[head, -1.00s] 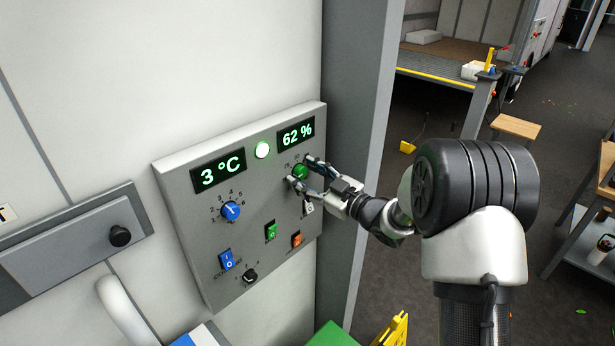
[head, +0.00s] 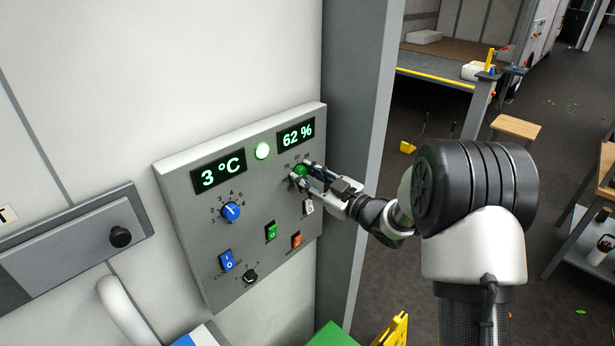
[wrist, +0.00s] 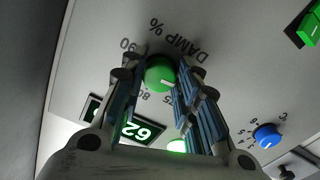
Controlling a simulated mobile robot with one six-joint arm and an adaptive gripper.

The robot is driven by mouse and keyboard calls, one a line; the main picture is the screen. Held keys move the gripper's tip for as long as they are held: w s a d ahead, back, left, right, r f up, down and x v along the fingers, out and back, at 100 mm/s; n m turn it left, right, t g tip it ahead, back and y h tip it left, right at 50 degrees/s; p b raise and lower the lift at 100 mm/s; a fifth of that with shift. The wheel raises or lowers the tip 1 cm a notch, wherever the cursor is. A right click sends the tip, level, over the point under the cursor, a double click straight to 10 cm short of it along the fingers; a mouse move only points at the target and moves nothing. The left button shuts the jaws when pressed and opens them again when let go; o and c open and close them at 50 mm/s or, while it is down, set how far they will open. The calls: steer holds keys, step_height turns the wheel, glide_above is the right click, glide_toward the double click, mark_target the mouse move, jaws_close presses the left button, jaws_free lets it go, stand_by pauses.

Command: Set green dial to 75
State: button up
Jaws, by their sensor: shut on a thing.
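The green dial (head: 300,171) is at the upper right of the grey control panel (head: 190,262), below the 62 % display (head: 296,134). In the wrist view the green dial (wrist: 160,75) sits between the two fingers, under the label DAMP %, with 75, 80 and 90 among the scale marks. Its white pointer line shows, but the exact mark it points to is hard to tell. My gripper (wrist: 157,82) is shut on the dial, a finger on each side. In the head view my gripper (head: 304,173) partly hides the dial and its scale.
A blue dial (head: 230,211), a green switch (head: 271,232), an orange switch (head: 297,240), a blue switch (head: 227,260) and a black knob (head: 250,276) are on the same panel. A grey door frame (head: 358,150) stands close to the right of the panel.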

steer(key=m+p, duration=0.2)
steer(key=m, duration=0.3)
steer(key=shift+r+p, duration=0.1)
steer(key=shift+p, duration=0.25)
steer(key=shift+s+m+p, duration=0.1)
steer(key=shift+m+p, duration=0.85)
steer(key=shift+m, duration=1.15)
steer(key=o, duration=1.1)
steer(key=v, duration=1.2)
